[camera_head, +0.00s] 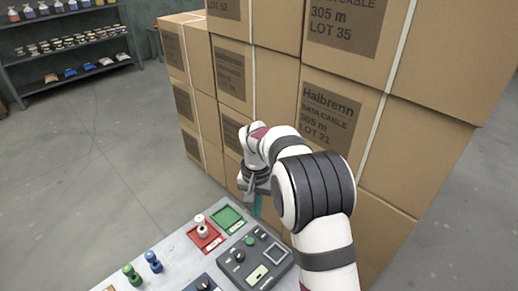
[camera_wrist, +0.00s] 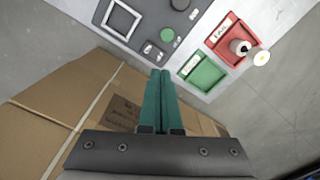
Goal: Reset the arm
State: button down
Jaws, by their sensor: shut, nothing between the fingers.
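My gripper (camera_head: 257,204) is at the edge of the workbench, beside the stacked boxes and partly hidden by my arm in the head view. In the wrist view its two teal fingers (camera_wrist: 160,101) lie together with nothing between them. A white spool (camera_head: 202,228) stands in the red tray (camera_head: 211,245) on the bench; it also shows in the wrist view (camera_wrist: 238,46). The green tray (camera_head: 226,217) next to it is empty. My gripper touches neither tray as far as the views show.
A tall stack of cardboard boxes (camera_head: 330,85) stands close behind and right of my arm. A grey control panel (camera_head: 255,262) sits on the bench (camera_head: 178,240). A blue piece (camera_head: 153,262) and a green piece (camera_head: 131,275) stand at left. Shelves (camera_head: 68,45) are far back; open floor lies left.

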jog(key=s+d+r+m, duration=0.1)
jog(key=s+d+r, duration=0.2)
jog(key=s+r, duration=0.3)
jog(key=s+d+r, duration=0.3)
jog(key=s+r, duration=0.2)
jog(key=s, duration=0.4)
jog(key=s+d+f+m+y, duration=0.1)
jog(key=s, duration=1.7)
jog(key=shift+s+f+m+y, duration=0.15)
jog(key=shift+m+y, duration=0.15)
jog(key=shift+y, duration=0.1)
